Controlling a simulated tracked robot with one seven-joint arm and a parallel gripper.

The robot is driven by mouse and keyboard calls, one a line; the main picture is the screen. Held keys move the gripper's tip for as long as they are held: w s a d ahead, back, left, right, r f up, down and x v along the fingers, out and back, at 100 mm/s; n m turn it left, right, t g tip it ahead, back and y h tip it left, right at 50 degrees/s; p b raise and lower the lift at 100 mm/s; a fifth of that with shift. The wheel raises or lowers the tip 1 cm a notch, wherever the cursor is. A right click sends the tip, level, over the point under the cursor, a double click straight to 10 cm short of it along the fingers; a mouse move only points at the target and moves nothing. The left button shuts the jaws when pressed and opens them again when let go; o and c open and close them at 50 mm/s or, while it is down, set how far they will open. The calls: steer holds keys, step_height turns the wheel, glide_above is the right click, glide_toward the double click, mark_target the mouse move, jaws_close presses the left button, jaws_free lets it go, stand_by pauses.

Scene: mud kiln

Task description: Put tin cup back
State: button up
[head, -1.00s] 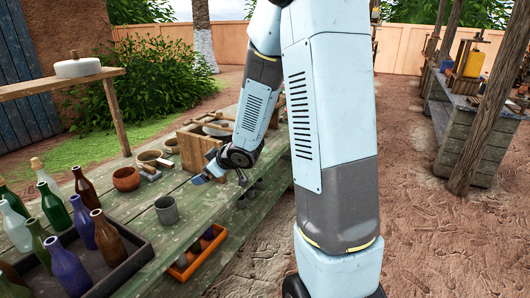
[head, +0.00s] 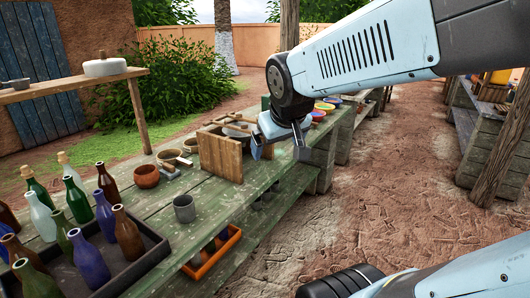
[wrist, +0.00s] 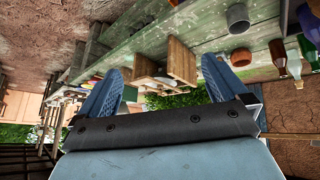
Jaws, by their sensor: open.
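The grey tin cup (head: 184,208) stands upright on the green plank table (head: 205,258), between the bottle tray and the wooden crate. In the upside-down wrist view the cup (wrist: 238,17) is near the top edge. My gripper (head: 279,148) is open and empty, pointing down by the table's right edge just beyond the crate. It is well apart from the cup, farther back and to the right. In the wrist view its two blue fingers (wrist: 158,92) are spread wide with nothing between them.
A wooden crate (head: 222,158) stands between my gripper and the cup. A terracotta bowl (head: 146,176) sits behind the cup. A dark tray (head: 150,262) of several bottles is at left. An orange crate (head: 211,252) is below the tabletop. A shelf (head: 70,86) stands at the back left.

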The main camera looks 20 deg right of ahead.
steer(key=s+a+r+g+y, duration=0.1)
steer(key=s, duration=0.6)
steer(key=shift+s+a+m, duration=0.35)
steer(key=shift+s+m, duration=0.05)
steer(key=shift+r, duration=0.1)
stand_by(0.5)
